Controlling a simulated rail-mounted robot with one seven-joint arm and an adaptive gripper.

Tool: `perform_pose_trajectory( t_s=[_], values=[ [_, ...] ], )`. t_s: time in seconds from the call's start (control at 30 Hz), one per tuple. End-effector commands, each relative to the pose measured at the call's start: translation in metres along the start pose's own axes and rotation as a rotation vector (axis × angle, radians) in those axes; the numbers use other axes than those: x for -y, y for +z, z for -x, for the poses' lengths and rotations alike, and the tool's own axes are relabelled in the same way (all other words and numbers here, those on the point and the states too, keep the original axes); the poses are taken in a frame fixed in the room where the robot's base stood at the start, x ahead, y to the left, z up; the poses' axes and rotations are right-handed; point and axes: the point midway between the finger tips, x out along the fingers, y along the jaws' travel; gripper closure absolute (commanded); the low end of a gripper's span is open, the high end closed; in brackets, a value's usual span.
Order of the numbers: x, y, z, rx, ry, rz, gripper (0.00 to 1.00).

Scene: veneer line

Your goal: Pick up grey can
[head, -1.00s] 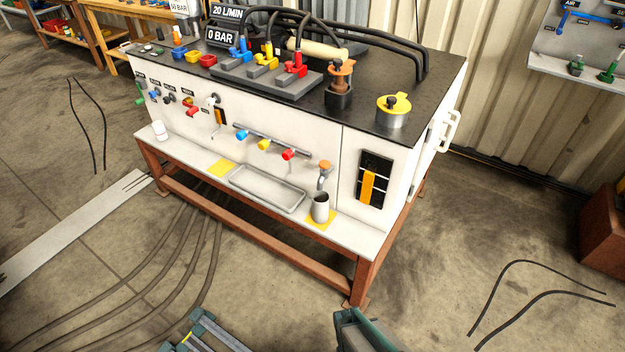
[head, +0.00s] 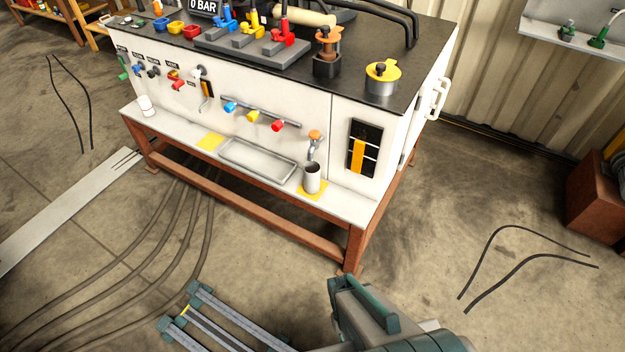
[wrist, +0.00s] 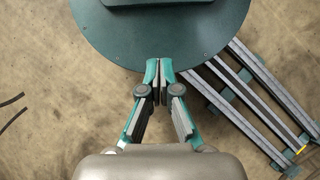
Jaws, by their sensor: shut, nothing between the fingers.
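The grey can (head: 312,178) stands upright on a yellow square (head: 322,192) at the right end of the bench's white front ledge. It sits below a small tap with an orange knob (head: 314,136). In the wrist view my gripper (wrist: 159,84) is shut and empty, its fingertips together above my own round green base. The can does not show in the wrist view. In the head view only part of my arm shows at the bottom, well short of the can, and the fingers are out of sight.
A shallow metal tray (head: 258,162) lies on the ledge left of the can. A white cup (head: 147,106) stands at the ledge's far left. The bench's black top (head: 350,92) overhangs behind the can. Hoses (head: 180,240) lie on the floor in front; the floor at right is mostly bare.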

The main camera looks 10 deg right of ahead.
Motion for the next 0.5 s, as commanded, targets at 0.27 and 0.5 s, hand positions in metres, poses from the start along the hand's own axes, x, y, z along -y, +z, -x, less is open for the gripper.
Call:
perform_pose_trajectory(
  t_s=[0.27,0.5],
  values=[
    [0.0,0.0,0.0,0.0,0.0,0.0,1.0],
    [0.0,0.0,0.0,0.0,0.0,0.0,0.62]
  ],
)
